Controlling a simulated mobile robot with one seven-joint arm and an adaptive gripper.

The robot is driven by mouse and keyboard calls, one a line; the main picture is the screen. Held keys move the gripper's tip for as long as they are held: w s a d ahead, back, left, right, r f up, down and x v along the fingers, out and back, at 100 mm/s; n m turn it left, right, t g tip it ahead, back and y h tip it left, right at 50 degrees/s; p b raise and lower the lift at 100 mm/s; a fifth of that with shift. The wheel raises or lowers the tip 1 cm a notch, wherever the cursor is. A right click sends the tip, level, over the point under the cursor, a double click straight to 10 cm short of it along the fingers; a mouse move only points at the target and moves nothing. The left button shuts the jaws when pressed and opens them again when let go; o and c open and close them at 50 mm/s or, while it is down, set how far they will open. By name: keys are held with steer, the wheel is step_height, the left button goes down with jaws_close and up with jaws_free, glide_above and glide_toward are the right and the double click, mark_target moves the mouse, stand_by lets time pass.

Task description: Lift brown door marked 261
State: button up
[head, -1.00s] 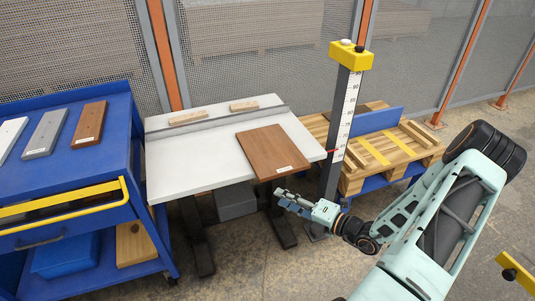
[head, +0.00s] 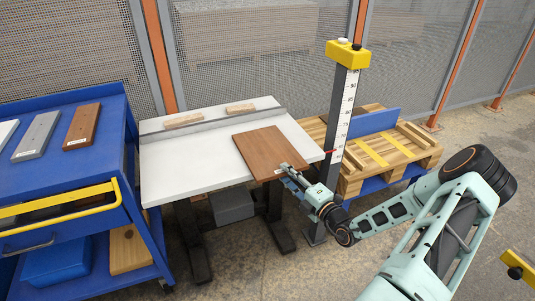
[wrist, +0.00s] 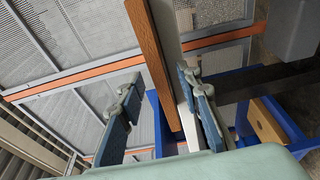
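A brown wooden board (head: 262,148), the door, lies flat on the white tabletop (head: 190,168), its front edge jutting slightly past the table's front edge. My gripper (head: 287,172) is at that front edge and covers where the board's label sits; the number cannot be read. In the wrist view the gripper (wrist: 162,88) is open. The board's edge (wrist: 150,50) runs up between the two blue-grey fingers, with gaps on both sides. The pale table edge (wrist: 168,28) shows beside it, near the right finger.
A measuring post (head: 340,125) with a yellow top stands just right of the table. A blue cart (head: 60,175) with several sample boards is at left. A fence bar and two wood blocks (head: 184,120) line the table's back. A pallet (head: 385,155) stands behind right.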

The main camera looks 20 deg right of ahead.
steer(key=shift+x, duration=1.25)
jaws_close()
steer(key=shift+r, duration=0.15)
